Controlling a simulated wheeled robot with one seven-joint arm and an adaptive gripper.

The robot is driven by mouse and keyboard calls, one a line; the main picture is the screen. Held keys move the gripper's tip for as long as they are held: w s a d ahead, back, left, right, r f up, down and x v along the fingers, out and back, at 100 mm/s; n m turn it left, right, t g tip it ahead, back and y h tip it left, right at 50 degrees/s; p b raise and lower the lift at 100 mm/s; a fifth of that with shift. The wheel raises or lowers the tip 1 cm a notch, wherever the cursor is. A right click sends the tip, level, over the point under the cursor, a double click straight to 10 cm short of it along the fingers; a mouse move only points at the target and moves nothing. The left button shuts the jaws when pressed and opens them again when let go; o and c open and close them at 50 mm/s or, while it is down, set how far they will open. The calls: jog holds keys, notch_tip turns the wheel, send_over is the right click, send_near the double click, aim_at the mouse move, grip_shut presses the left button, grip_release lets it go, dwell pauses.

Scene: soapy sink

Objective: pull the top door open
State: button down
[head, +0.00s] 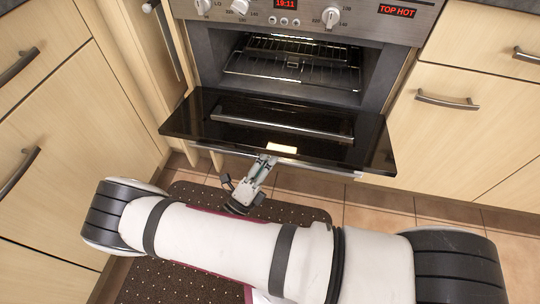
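The top door (180,122) is a dark glass oven door, hinged at its bottom. It stands wide open, folded down toward me. Its long silver handle (283,126) lies across the upward-facing inner or outer glass; I cannot tell which through the reflections. My gripper (262,168) is at the near edge of the door, left of its middle, overlapping the edge in the picture. It is away from the handle. I cannot tell whether it touches the door. Its fingertips are small and partly hidden, so their opening is unclear.
The oven cavity (218,50) is exposed, with wire racks (295,65) inside. Knobs (332,17) and a red display line the panel above. Wooden cabinets with handles flank both sides. A dark dotted mat (165,285) lies on the tiled floor (380,203) under my arm.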

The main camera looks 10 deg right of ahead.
jog(key=c, duration=1.4)
grip_release()
jog(key=shift+c, duration=0.2)
jog(key=shift+a, duration=0.1)
jog(key=v, duration=1.2)
jog(key=shift+c, duration=0.6)
